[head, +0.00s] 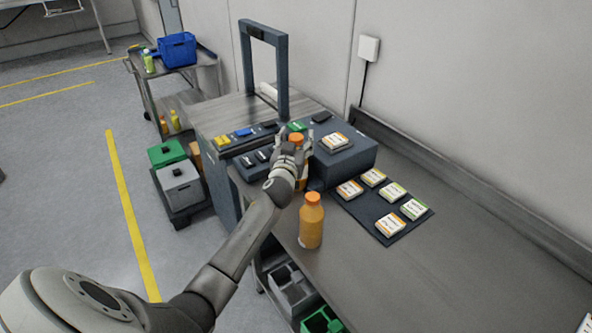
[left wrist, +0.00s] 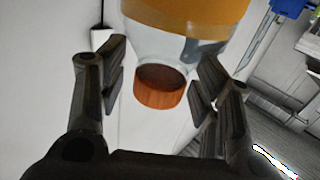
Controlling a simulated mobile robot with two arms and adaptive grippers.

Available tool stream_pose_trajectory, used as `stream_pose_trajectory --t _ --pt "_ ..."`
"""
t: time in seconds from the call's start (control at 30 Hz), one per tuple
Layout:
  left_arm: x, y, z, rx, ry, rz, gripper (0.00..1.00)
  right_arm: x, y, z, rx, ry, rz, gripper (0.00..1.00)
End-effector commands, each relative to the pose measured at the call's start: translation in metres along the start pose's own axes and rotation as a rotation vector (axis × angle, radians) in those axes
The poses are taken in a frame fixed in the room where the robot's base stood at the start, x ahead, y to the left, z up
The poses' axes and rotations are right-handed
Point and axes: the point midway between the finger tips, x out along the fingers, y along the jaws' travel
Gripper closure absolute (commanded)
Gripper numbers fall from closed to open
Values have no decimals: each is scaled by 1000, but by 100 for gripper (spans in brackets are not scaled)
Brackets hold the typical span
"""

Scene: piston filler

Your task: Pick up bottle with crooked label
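An orange bottle (head: 311,222) with an orange cap stands upright on the near part of the bench in the head view. A second bottle (head: 297,138) with an orange cap stands behind it, mostly hidden by my left gripper (head: 294,146). In the left wrist view, a bottle's orange cap (left wrist: 160,88) and clear shoulder lie between the two fingers of my left gripper (left wrist: 166,86). The fingers are open, with a gap on both sides of the cap. I cannot tell which label is crooked. My right gripper is not in view.
A dark mat (head: 388,237) with several small label packs lies right of the bottles. A dark machine box (head: 350,160) and a grey frame (head: 282,75) stand behind. A cart with a blue crate (head: 177,50) is farther back.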

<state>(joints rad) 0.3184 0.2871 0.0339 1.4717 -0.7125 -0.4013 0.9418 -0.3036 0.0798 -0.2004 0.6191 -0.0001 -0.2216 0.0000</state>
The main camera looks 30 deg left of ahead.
Motion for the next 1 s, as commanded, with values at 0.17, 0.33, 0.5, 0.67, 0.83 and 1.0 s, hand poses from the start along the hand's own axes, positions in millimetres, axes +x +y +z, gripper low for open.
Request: stream_pose_trajectory --t 0.17,0.33,0.5,0.67,0.83,1.0 --pt "0 0 0 0 0 0 69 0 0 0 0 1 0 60" --pt "0 0 1 0 -1 0 91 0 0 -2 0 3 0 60" --pt "0 0 2 0 -3 0 100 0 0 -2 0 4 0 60" --pt "0 0 0 0 0 1 100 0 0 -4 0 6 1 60" --pt "-1 0 2 0 -3 0 100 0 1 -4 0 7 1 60" --pt "-1 0 1 -1 -6 -1 100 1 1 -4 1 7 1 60"
